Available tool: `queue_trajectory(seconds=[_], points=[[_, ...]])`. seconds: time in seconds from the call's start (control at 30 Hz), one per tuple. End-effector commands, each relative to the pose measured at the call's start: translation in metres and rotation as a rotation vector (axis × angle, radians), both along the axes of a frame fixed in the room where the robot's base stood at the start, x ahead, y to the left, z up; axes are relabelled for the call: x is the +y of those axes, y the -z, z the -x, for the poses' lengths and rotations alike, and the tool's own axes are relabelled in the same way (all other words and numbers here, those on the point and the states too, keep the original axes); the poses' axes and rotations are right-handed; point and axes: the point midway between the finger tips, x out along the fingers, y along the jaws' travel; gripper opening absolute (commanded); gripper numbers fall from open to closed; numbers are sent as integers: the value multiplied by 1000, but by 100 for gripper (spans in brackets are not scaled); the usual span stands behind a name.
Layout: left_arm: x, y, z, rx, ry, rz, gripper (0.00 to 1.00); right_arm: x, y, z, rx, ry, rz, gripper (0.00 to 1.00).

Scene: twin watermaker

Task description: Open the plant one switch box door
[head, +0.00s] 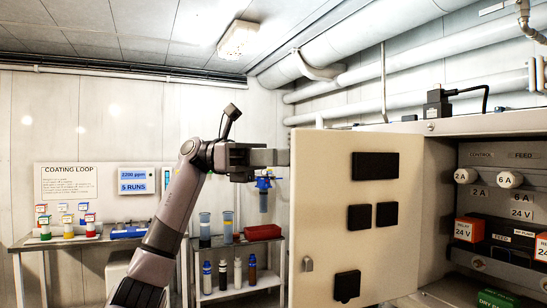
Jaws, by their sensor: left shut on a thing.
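The switch box door (331,213) is a beige panel with several black rectangles on it and a small latch (307,264) near its lower left. It stands swung open, to the left of the switch box (437,173). The box's inside shows at the right, with fuses and relays. My left gripper (278,157) is at the door's left edge, near its top, and is shut on the door. The door edge partly hides the fingertips. My right gripper is not in view.
Behind my left arm stands a metal shelf (262,286) with bottles, cylinders and a red tray (262,232). A bench (60,242) with small coloured jars is at the left. Large pipes (430,52) run along the upper right wall.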

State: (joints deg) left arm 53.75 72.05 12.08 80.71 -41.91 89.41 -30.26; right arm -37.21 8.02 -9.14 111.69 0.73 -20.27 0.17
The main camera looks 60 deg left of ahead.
Motion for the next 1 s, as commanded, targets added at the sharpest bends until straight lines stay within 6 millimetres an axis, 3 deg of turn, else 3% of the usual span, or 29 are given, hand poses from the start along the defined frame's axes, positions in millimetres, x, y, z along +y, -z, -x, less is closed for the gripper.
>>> queue_trajectory(seconds=[0.03, 0.6, 0.63, 0.7, 1.0], points=[[0, 2, -8, 4, -15, 6, 0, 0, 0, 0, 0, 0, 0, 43], [-1, 3, -9, 4, -13, 5, 0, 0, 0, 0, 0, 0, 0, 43], [-1, 3, -9, 4, -13, 5, 18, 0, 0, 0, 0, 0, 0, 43], [-1, 3, -8, 4, -13, 5, 36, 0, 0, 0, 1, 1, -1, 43], [0, 1, -6, 3, -12, 5, 36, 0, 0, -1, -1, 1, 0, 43]])
